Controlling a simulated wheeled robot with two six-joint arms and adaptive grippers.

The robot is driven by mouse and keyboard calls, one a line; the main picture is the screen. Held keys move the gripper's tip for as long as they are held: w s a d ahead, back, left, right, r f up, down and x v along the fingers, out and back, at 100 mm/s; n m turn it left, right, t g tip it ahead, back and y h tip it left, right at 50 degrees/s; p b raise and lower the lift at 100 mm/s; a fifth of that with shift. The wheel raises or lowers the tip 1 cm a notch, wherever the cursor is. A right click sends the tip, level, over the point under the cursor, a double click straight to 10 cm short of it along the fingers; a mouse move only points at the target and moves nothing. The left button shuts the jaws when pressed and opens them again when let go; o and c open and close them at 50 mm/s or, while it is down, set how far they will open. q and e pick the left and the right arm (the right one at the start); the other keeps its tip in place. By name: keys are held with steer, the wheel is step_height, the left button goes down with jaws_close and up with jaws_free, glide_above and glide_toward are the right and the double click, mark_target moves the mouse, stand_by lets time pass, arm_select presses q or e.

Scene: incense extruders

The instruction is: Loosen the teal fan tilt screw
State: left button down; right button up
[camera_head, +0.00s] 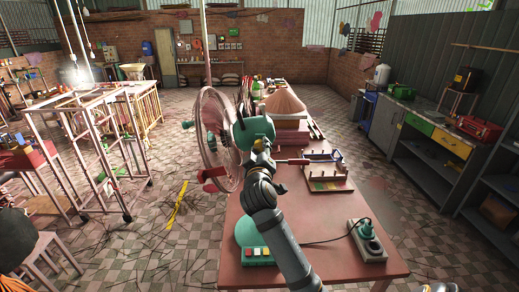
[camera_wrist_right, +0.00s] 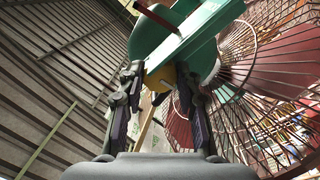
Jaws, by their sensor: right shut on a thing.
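The teal fan has a teal motor housing (camera_head: 254,131) and a round reddish wire cage (camera_head: 212,140) on its left side. Its teal base (camera_head: 252,232) with several push buttons stands on the red table. My right gripper (camera_head: 262,148) is at the lower side of the housing. In the right wrist view, the fingers (camera_wrist_right: 163,88) are closed around a yellow piece under the teal housing (camera_wrist_right: 200,45), which looks like the tilt screw (camera_wrist_right: 160,78). The fingers hide part of it, and its thread is not visible.
The red table (camera_head: 330,262) carries a power strip (camera_head: 367,240) with a cable at front right and a small wooden rack (camera_head: 328,184) right of the gripper. A brown cone-shaped heap (camera_head: 285,102) lies behind the fan. Grey cabinets (camera_head: 425,150) stand at the right; floor lies between.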

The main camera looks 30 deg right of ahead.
steer(key=o, duration=0.9)
steer(key=shift+f, duration=0.2)
steer(key=shift+o, duration=1.3)
steer(key=shift+d, duration=0.2)
steer(key=shift+r, duration=0.1)
steer(key=shift+s+a, duration=0.1)
steer(key=shift+a, duration=0.1)
steer(key=v, duration=0.7)
steer(key=shift+d, duration=0.1)
steer(key=shift+s, duration=0.1)
